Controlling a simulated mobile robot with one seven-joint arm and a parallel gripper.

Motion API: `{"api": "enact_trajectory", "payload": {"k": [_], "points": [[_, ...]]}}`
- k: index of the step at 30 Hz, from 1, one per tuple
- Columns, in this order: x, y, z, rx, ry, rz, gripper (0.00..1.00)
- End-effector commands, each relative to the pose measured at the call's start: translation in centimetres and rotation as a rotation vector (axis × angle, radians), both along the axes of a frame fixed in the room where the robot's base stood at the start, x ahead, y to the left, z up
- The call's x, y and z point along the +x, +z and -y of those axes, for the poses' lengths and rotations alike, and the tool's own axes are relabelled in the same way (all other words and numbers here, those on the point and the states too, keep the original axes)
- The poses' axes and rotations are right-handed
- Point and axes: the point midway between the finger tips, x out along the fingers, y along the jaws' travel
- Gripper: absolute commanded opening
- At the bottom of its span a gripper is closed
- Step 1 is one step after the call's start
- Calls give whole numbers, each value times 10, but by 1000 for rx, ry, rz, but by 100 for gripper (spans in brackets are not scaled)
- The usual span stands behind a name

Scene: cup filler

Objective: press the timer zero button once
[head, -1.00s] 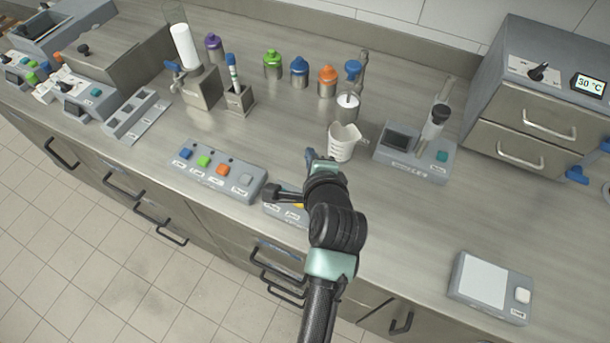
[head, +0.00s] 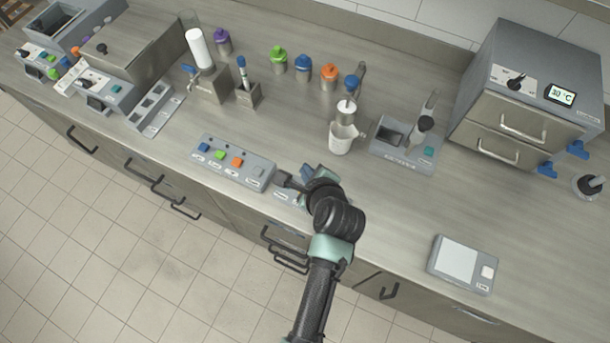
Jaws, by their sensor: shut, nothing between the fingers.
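A small grey box (head: 284,194) with labels along its front edge sits at the counter's front, right of the four-button panel. It may be the timer, but its lettering is too small to read. My wrist and gripper cover most of it, and I cannot make out a zero button. My gripper (head: 307,174) is shut and empty, low over the back part of this box. I cannot tell whether its tips touch the box.
The panel with blue, green, orange and grey buttons (head: 232,164) is close on the left. A white jug (head: 342,138) stands behind my gripper. A grey device (head: 404,146) is behind right, and a flat scale (head: 463,264) is at front right. Counter between them is clear.

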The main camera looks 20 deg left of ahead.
Motion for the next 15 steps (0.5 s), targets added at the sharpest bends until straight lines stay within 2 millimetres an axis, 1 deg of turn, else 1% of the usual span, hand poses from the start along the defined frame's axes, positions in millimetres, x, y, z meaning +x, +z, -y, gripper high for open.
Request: {"api": "enact_trajectory", "payload": {"k": [8, 11, 15], "points": [[0, -4, 0, 0, 0, 1, 0], [0, -10, 0, -1, 0, 3, 0], [0, -24, 0, -1, 0, 3, 0]]}}
